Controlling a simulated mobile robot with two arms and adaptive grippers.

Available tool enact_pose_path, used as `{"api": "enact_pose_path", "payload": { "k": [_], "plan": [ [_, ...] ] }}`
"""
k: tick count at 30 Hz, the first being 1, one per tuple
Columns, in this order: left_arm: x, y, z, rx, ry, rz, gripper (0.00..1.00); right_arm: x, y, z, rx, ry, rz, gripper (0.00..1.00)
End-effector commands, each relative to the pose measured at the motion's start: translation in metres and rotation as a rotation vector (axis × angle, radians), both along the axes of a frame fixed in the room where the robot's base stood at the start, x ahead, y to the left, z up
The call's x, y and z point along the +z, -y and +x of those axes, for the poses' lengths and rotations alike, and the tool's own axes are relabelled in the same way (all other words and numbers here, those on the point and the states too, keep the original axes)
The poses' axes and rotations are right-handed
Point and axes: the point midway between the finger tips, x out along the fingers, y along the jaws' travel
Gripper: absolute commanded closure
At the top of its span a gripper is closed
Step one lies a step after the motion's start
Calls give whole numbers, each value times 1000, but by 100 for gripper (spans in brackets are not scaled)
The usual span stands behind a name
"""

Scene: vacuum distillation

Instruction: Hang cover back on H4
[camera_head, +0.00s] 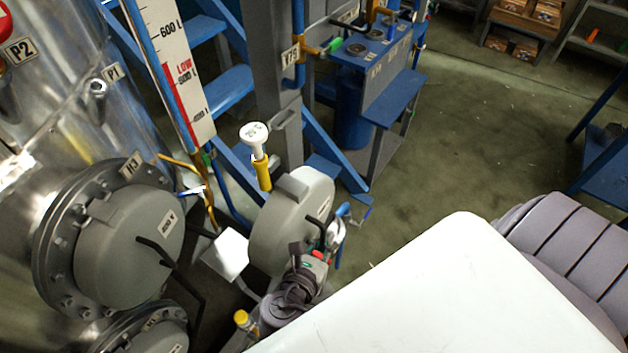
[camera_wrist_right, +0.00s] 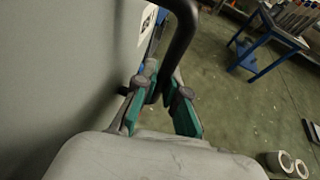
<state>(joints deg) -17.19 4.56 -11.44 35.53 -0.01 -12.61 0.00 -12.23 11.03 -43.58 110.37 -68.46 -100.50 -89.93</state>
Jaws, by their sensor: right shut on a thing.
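A round grey cover (camera_head: 285,235) with a small label stands off the tank, right of the H3 flange. My right gripper (camera_head: 318,258) is at its right face. In the right wrist view, the teal-padded fingers (camera_wrist_right: 165,108) are shut on the cover's black bar handle (camera_wrist_right: 181,45). The cover's grey face (camera_wrist_right: 60,75) fills the left of that view. A second labelled cover (camera_head: 130,245) sits at the flange marked H3 (camera_head: 130,166). Another round grey cover or flange (camera_head: 150,335) is cut off below it; its tag is too small to read. My left gripper is not in view.
The steel tank (camera_head: 60,110) fills the left. A yellow and white upright fitting (camera_head: 262,170) stands close behind the held cover. Blue steps (camera_head: 225,90) and a grey post (camera_head: 272,80) rise behind. Green floor (camera_head: 480,150) is open at right.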

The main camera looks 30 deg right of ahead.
Motion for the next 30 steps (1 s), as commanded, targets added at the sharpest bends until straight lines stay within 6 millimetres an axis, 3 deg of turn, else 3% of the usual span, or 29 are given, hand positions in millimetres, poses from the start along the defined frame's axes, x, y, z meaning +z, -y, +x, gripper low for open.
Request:
{"api": "enact_pose_path", "payload": {
  "k": [17,30],
  "plan": [
    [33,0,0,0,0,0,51,3,19,-42,0,0,-1,100],
    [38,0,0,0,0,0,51,1,29,-65,-1,3,-1,100]
  ]
}}
